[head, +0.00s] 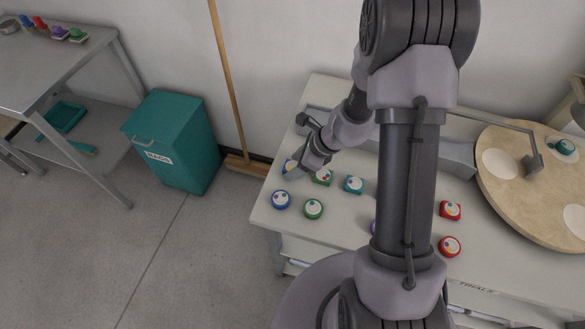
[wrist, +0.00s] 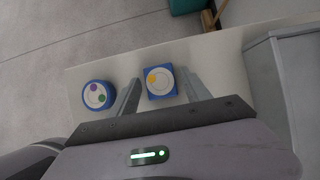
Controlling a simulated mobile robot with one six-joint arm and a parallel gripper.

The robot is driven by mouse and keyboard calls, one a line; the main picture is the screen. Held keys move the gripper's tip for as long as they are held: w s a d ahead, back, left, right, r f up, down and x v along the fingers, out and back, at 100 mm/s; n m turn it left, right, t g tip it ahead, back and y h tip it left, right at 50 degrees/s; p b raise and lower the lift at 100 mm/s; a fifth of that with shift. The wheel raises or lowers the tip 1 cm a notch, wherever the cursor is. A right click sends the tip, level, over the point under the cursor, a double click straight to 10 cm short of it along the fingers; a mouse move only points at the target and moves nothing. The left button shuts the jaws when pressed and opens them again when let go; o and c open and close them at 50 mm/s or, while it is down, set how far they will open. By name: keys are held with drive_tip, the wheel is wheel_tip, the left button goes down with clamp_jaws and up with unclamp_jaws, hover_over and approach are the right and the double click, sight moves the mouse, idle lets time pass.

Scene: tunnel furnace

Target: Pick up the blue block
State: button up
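The blue block (wrist: 158,92) is square, with a white disc and coloured dots on top. In the wrist view it sits near the table edge between the fingers of my gripper (wrist: 160,76), which is open. A gap shows on the right side; whether the left finger touches it I cannot tell. In the head view my gripper (head: 296,170) reaches down over the blue block (head: 290,165), partly hiding it. A round blue piece (head: 281,200) lies nearer the front; it also shows left of the fingers in the wrist view (wrist: 97,95).
On the table (head: 270,222), a green square block (head: 322,177) stands close right of my gripper, then a teal block (head: 354,184). A round green piece (head: 313,208) lies in front. Red pieces (head: 450,210) and a round wooden board (head: 520,195) are farther right.

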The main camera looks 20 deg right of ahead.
clamp_jaws()
